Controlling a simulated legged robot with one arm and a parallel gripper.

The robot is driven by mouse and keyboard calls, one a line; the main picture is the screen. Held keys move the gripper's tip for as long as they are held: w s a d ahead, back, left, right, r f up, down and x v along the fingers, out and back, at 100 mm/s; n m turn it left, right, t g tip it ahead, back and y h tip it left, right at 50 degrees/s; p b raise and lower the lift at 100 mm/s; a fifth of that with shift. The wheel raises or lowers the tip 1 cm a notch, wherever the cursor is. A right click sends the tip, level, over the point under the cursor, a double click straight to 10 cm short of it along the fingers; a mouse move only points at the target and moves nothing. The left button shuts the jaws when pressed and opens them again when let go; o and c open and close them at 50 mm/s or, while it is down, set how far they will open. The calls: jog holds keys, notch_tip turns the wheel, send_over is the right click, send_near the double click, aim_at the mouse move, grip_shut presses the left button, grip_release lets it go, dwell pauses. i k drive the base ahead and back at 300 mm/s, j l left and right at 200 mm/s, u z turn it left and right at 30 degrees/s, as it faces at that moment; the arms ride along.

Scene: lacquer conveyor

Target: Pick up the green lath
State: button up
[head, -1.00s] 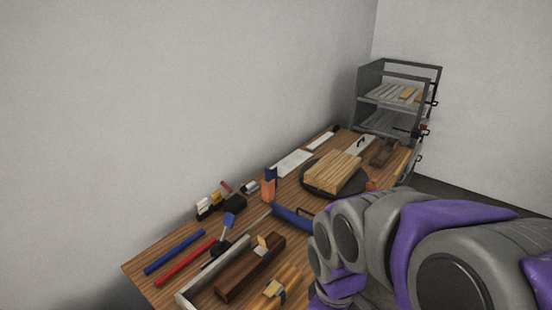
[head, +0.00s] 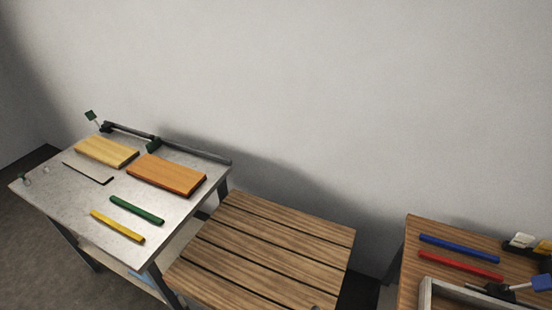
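The green lath (head: 136,210) is a short, thin green bar lying flat on the grey metal-topped table (head: 66,201) at the left of the head view. It lies beside a yellow lath (head: 117,227), roughly parallel to it and apart from it. An orange-brown board (head: 166,175) lies just behind the green lath. My gripper is not in view.
A pale wooden board (head: 106,152) and a dark-edged plate (head: 88,172) share the metal table, with a bar fixture (head: 180,146) along its back. A slatted wooden table (head: 265,248) stands bare in the middle. A blue lath (head: 459,248) and red lath (head: 460,265) lie on the right bench.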

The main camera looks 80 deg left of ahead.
aim_at(151, 217)
jog(key=u, duration=1.45)
jog(key=j+u, duration=0.15)
jog(key=u, duration=0.3)
jog(key=j+u, duration=0.15)
jog(key=u, duration=0.25)
jog(key=j+u, duration=0.1)
jog(key=u, duration=0.35)
jog(key=j+u, duration=0.15)
jog(key=u, duration=0.25)
jog(key=i+j, duration=0.35)
jog(key=j, duration=0.15)
jog(key=i+j, duration=0.35)
jog(key=j, duration=0.15)
jog(key=k+j+u, duration=0.05)
